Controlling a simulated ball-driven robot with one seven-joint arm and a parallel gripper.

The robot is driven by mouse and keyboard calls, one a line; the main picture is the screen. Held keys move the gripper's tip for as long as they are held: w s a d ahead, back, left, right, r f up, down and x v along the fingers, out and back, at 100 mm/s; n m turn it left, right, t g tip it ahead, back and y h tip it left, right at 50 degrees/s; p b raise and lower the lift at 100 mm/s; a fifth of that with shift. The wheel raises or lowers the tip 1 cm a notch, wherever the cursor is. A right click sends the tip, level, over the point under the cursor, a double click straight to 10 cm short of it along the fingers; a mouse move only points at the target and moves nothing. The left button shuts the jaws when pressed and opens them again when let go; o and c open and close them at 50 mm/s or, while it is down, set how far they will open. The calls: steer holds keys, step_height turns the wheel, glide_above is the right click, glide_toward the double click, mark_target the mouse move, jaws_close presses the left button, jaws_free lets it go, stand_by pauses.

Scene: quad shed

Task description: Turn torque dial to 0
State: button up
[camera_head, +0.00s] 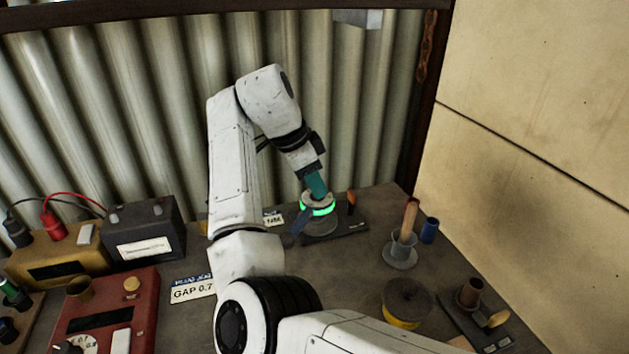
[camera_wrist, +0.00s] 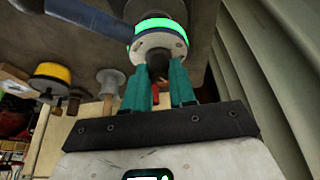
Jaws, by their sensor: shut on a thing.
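A round grey device with a lit green ring (camera_head: 318,209) stands on a dark base plate on the bench, near the back wall. I take it for the torque dial, but I can read no scale or number on it. A blue-grey lever (camera_head: 299,222) sticks out from its side. My gripper (camera_head: 317,190) comes down on it from above with teal fingers. In the wrist view, my gripper (camera_wrist: 159,80) is shut on a dark knob (camera_wrist: 157,62) at the centre of the device's pale disc (camera_wrist: 170,44). The fingers partly hide the knob.
A red meter box (camera_head: 140,315) with a small marked dial, a tan box (camera_head: 55,252) and a black battery (camera_head: 160,225) stand at left. Cups (camera_head: 429,231), a yellow-banded tin (camera_head: 405,318) and a small rack (camera_head: 480,330) are at right. A corrugated wall is close behind.

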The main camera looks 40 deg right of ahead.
jaws_close()
steer(key=shift+r+n+p, duration=0.1)
steer(key=shift+n+p, duration=0.2)
steer(key=shift+p, duration=0.15)
steer(key=n+t+p, duration=0.1)
steer(key=n+p, duration=0.1)
steer(key=shift+s+r+n+p, duration=0.1)
steer(key=shift+r+n+p, duration=0.05)
steer(key=shift+n+p, duration=0.25)
steer(key=n+t+p, duration=0.2)
steer(key=n+p, duration=0.3)
steer(key=shift+s, duration=0.15)
steer(key=n+t+p, duration=0.1)
steer(key=n+p, duration=0.2)
steer(key=n+t+y+p, duration=0.1)
steer(key=n+p, duration=0.1)
steer(key=p, duration=0.1)
steer(key=shift+s+d+n, duration=0.1)
steer(key=shift+n, duration=0.3)
steer(key=n+t+y+p, duration=0.1)
steer(key=n+p, duration=0.2)
steer(key=p, duration=0.1)
steer(key=shift+n, duration=0.3)
steer(key=shift+f, duration=0.2)
